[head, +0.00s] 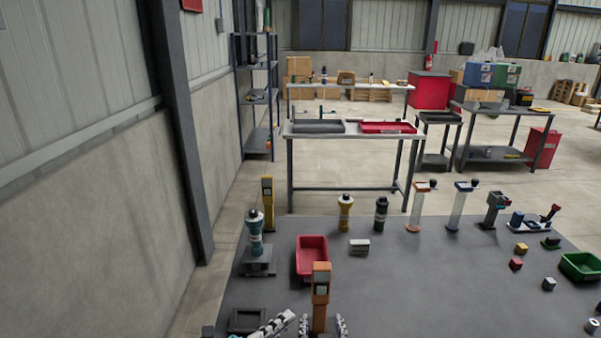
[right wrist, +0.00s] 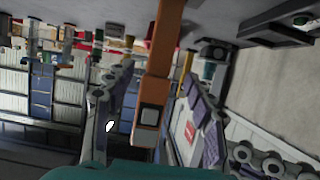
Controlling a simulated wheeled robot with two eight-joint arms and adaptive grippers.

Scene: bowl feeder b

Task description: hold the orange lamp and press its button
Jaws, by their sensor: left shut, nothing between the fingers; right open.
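The orange lamp (head: 320,299) stands upright at the near edge of the grey table in the head view, a tall post with a pale square on its face. It also shows in the right wrist view (right wrist: 162,50), with the pale square near its end. I cannot tell whether that square is the button. My right gripper (right wrist: 157,80) is open, with one finger on each side of the lamp; in the head view its fingers (head: 323,325) flank the post's lower part. My left gripper (head: 288,318) is shut and empty, just left of the lamp and apart from it.
A red bin (head: 312,243) stands close behind the lamp. A yellow post (head: 267,190) and a teal lantern-like object (head: 255,232) stand further left. A black tray (head: 247,320) lies at the near left. The table's middle right (head: 430,290) is clear.

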